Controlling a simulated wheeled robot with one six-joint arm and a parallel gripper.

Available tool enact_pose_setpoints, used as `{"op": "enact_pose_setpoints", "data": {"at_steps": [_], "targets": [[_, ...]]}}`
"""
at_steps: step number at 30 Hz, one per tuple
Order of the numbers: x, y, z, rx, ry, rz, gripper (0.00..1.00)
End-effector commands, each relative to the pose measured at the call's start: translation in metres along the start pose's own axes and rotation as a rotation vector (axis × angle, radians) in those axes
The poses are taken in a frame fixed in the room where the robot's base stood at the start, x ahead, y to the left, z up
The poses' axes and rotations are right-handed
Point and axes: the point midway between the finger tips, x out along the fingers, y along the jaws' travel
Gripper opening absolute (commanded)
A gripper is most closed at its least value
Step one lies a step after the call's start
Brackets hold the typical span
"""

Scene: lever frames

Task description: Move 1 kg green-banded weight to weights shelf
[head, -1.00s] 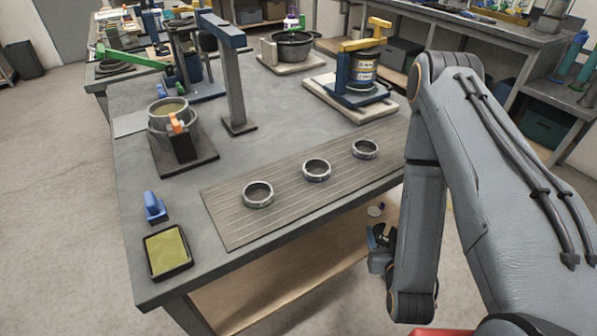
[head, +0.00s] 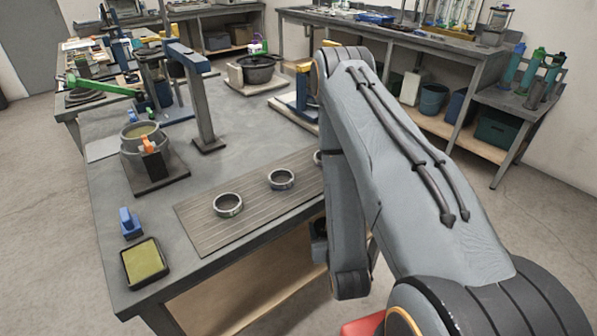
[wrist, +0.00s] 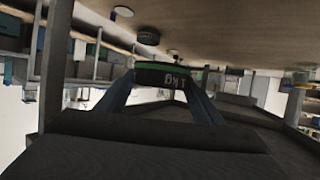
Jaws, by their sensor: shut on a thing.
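In the wrist view, which looks upside down, my gripper (wrist: 165,86) is shut on a dark round weight with a green band (wrist: 168,77). Its pale marking reads 1 kg, inverted. A wooden shelf board (wrist: 210,30) spans the top of that view, with a dark weight (wrist: 148,36) and a smaller disc (wrist: 123,11) on it, apart from the held weight. In the head view, the wooden lower shelf (head: 245,280) shows under the table. My gripper and the held weight are mostly hidden there behind my arm, below the table edge.
The grey table (head: 105,225) carries a ribbed mat (head: 250,207) with ring pieces (head: 228,204), a tray with a yellow-green pad (head: 145,262), a blue block (head: 130,222) and a pot stand (head: 158,183). Open floor lies at right, before a rear bench (head: 455,40).

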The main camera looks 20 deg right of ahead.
Motion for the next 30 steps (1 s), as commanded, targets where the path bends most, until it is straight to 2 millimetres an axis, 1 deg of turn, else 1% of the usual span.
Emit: {"op": "enact_pose_setpoints", "data": {"at_steps": [1,5,6,8,9,11,12,14,15,18,21,24,30], "targets": [[0.004,0.020,-0.012,0.016,0.007,0.045,0.16],[0.014,0.069,-0.032,0.055,0.006,0.158,0.16],[0.015,0.086,-0.037,0.069,0.004,0.193,0.16],[0.017,0.110,-0.045,0.090,0.003,0.245,0.16],[0.017,0.127,-0.051,0.105,0.004,0.280,0.16],[0.017,0.151,-0.059,0.127,0.003,0.330,0.16],[0.016,0.168,-0.063,0.142,0.001,0.364,0.16],[0.013,0.192,-0.071,0.166,0.001,0.413,0.16],[0.011,0.209,-0.075,0.181,0.001,0.446,0.16],[0.001,0.241,-0.096,0.211,0.001,0.527,0.16],[-0.009,0.268,-0.111,0.240,-0.002,0.598,0.16],[-0.018,0.289,-0.122,0.266,-0.003,0.652,0.16],[-0.033,0.317,-0.137,0.305,-0.003,0.725,0.16]]}}
